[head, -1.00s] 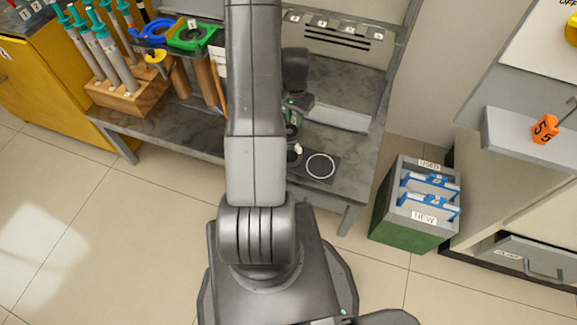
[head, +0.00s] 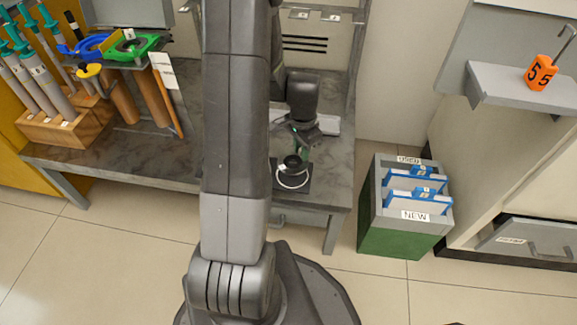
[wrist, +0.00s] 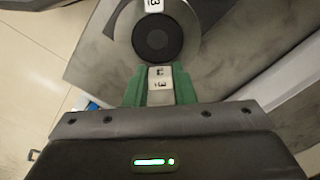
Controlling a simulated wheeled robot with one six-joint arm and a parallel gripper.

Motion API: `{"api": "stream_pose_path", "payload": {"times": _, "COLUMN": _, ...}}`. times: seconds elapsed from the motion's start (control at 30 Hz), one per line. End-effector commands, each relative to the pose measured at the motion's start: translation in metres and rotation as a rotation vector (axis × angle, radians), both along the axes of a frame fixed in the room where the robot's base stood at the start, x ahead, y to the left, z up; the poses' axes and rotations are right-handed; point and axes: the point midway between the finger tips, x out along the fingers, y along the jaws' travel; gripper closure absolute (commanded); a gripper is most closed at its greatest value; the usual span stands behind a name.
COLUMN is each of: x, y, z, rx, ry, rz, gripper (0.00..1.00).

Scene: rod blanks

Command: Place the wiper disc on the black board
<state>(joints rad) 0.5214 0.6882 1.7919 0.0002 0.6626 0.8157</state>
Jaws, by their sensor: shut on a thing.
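My gripper (head: 301,150) is shut on the wiper disc (head: 292,162). In the wrist view, the green fingers of my gripper (wrist: 159,88) close on a pale, labelled tab of the disc. The disc (wrist: 154,40) is round, with a grey rim and a dark centre. The black board (head: 304,187) lies at the front right of the bench, marked with a white ring. The disc appears over the far part of this ring and partly hides it. I cannot tell whether the disc touches the board.
The grey bench (head: 335,185) has some bare top to the right of the board. A wooden block (head: 65,125) with several syringe-like tools stands on the left. A green and grey bin (head: 405,235) with blue-handled plates stands right of the bench. An orange numbered block (head: 540,73) sits on a shelf.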

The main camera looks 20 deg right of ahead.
Motion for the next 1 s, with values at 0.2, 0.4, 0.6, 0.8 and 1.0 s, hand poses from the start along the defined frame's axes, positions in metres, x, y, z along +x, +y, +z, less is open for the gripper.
{"api": "stream_pose_path", "payload": {"times": 0.2, "x": 0.000, "y": 0.000, "z": -0.022, "rx": 0.000, "ry": 0.000, "rz": 0.001, "gripper": 1.00}}
{"api": "stream_pose_path", "payload": {"times": 0.4, "x": 0.000, "y": 0.000, "z": -0.050, "rx": 0.001, "ry": 0.001, "rz": 0.002, "gripper": 1.00}}
{"api": "stream_pose_path", "payload": {"times": 0.6, "x": 0.000, "y": 0.000, "z": -0.054, "rx": -0.001, "ry": -0.001, "rz": 0.002, "gripper": 1.00}}
{"api": "stream_pose_path", "payload": {"times": 0.8, "x": 0.000, "y": 0.000, "z": -0.058, "rx": -0.001, "ry": -0.001, "rz": 0.002, "gripper": 1.00}}
{"api": "stream_pose_path", "payload": {"times": 1.0, "x": 0.000, "y": 0.000, "z": -0.057, "rx": -0.001, "ry": -0.001, "rz": 0.002, "gripper": 0.55}}
